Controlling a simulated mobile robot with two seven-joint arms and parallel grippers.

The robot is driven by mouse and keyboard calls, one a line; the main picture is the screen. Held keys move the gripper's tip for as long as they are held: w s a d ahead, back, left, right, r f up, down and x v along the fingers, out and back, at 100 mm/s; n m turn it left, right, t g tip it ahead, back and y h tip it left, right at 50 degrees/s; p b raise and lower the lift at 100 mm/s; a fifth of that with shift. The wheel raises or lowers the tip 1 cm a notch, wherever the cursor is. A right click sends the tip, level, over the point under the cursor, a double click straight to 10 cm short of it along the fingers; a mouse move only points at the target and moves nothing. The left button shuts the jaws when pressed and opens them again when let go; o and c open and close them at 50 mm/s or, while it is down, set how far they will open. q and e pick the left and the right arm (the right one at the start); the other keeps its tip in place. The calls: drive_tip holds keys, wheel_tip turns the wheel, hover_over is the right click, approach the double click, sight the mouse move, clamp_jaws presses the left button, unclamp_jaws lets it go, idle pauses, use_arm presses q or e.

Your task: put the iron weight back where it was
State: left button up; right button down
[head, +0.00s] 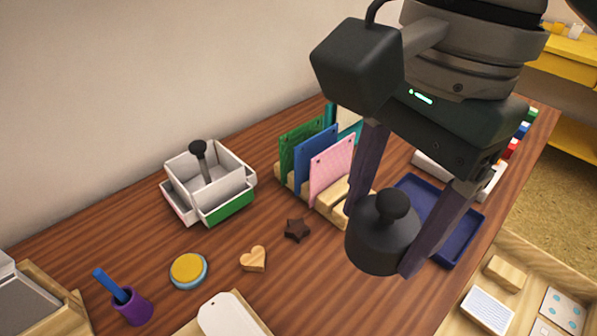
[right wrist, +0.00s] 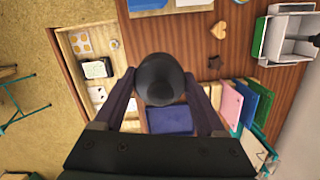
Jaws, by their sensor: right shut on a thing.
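The iron weight (head: 378,246) is a dark grey round body with a knob on top. My right gripper (head: 380,240) is shut on it, with one finger on either side of its body. The weight hangs upright and looks to be above the table, in front of the blue tray. In the right wrist view the weight (right wrist: 160,80) sits between the two fingertips (right wrist: 162,90). The blue tray (head: 470,235) is partly hidden behind the weight and a finger; it also shows in the right wrist view (right wrist: 170,122). My left gripper is in neither view.
A rack holds green, blue and pink boards (head: 333,180) behind the weight. A star (head: 297,230), a heart (head: 253,259) and a yellow inkpad (head: 188,269) lie to the left. A white caddy (head: 227,202) stands farther back. A wooden tray (head: 510,247) with cards is at right.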

drive_tip(key=shift+w+a+f, duration=0.15)
drive_tip(key=shift+a, duration=0.05)
drive_tip(key=b, duration=0.5)
hover_over(345, 322)
drive_tip(key=f, duration=1.4)
drive_tip(key=shift+w+d+f, duration=0.1)
drive_tip(key=shift+d+f, duration=0.1)
drive_tip(key=shift+f, duration=0.1)
drive_tip(key=shift+f+b, duration=1)
drive_tip(key=shift+f, duration=1.4)
drive_tip(key=shift+f, duration=0.2)
unclamp_jaws()
